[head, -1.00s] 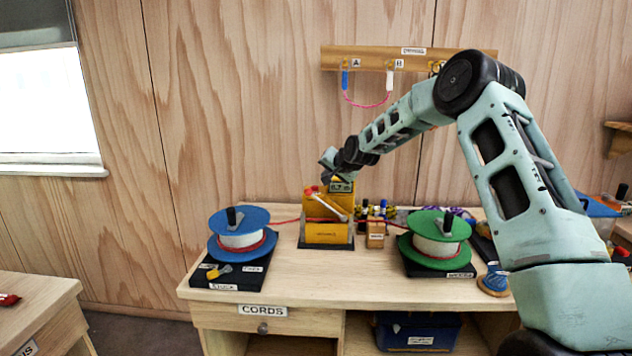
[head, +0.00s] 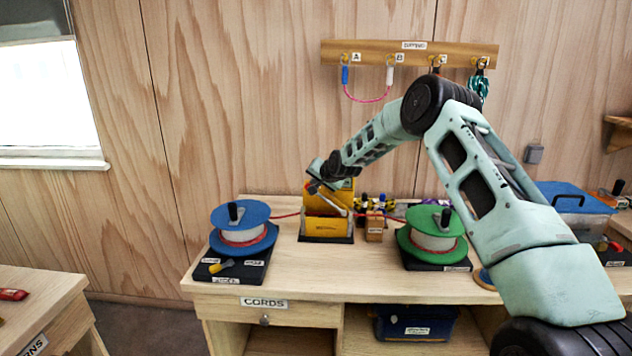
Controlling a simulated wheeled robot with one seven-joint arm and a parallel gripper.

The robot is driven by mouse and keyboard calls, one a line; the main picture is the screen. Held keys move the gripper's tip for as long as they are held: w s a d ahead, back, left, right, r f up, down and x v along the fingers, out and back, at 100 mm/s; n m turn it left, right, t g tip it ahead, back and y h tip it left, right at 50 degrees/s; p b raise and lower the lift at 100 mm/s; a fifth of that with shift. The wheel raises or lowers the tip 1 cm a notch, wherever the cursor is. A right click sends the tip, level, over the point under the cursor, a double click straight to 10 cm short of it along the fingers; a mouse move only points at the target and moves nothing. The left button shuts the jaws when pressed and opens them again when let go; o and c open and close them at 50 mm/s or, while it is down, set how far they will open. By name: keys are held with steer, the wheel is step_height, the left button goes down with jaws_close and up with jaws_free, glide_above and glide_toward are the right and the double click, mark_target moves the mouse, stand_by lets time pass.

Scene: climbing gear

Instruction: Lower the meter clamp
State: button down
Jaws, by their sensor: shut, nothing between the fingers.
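The yellow meter (head: 325,229) stands upright on the table between two spools, on a dark base. Its clamp, a pale lever bar (head: 331,199), slants down to the right across the meter's front. A red cord (head: 285,215) runs from the blue spool (head: 241,238) to the meter and on toward the green spool (head: 432,239). My gripper (head: 312,187) is at the meter's upper left, close to the raised end of the lever. It is small and dark here, and its fingers are shut and empty. I cannot tell whether it touches the lever.
A small wooden block (head: 375,228) and several small coloured items stand right of the meter. A wall rail (head: 420,46) with hooks holds a pink cord and a teal bundle. A blue bin (head: 416,325) sits on the lower shelf. The table front before the meter is clear.

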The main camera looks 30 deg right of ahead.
steer(key=w+a+f+n+g+h+b, duration=0.2)
steer(key=a+f+b, duration=0.3)
steer(key=f+b, duration=0.4)
steer(key=shift+w+a+f+n+g+h, duration=0.25)
steer(key=shift+w+f+n+g+h, duration=0.15)
steer(key=shift+w+g+h, duration=0.45)
steer(key=shift+s+f, duration=0.2)
steer(key=s+a+r+b, duration=0.1)
steer(key=s+a+r, duration=0.1)
steer(key=r, duration=0.4)
steer(key=s+a+r+b, duration=0.1)
steer(key=s+a+r, duration=0.1)
steer(key=r, duration=0.4)
steer(key=shift+s, duration=0.75)
steer(key=shift+t, duration=0.25)
